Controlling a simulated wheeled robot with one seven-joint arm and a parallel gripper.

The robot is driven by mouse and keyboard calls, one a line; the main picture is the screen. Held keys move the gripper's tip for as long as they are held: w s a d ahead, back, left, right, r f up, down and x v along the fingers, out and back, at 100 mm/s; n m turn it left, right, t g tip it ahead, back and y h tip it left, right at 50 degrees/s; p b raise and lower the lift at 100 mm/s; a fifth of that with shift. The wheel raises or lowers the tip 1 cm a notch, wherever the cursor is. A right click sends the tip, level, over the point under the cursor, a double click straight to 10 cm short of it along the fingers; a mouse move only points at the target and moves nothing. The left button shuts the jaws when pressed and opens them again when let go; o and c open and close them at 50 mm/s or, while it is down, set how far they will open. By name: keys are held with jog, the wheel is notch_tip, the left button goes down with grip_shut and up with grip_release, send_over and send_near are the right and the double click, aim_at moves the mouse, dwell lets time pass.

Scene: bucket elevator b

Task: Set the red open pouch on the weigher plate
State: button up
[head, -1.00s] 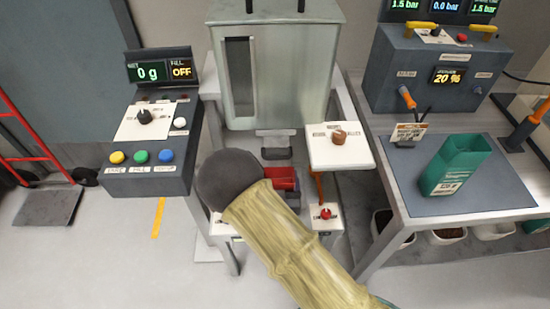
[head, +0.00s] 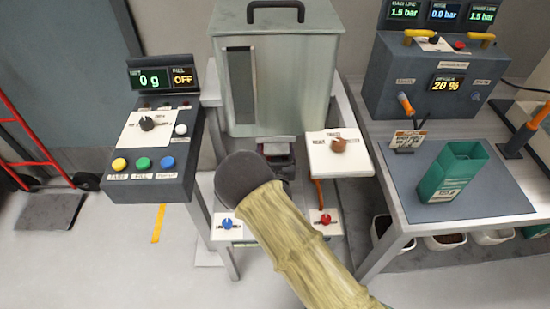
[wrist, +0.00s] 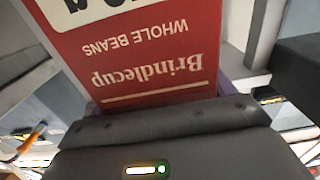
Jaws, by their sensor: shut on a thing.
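The red pouch, labelled "Brindlecup whole beans", fills the upper middle of the wrist view (wrist: 150,55). My gripper (wrist: 165,108) is shut on it at its lower edge in that view. In the head view my own arm covers most of the gripper and pouch, which are under the steel hopper (head: 285,85), near its spout. I cannot make out the weigher plate or whether the pouch touches it.
A button console (head: 150,150) stands at left. A white panel with a brown knob (head: 338,155) is close right of the gripper. Blue (head: 227,224) and red (head: 325,219) knobs sit in front. A green open pouch (head: 452,178) stands on the right bench.

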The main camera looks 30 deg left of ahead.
jog(key=shift+f, duration=1.75)
jog(key=shift+f, duration=0.15)
jog(key=o, duration=0.7)
jog(key=shift+s+r, duration=0.1)
jog(key=shift+r, duration=0.1)
jog(key=v, duration=1.2)
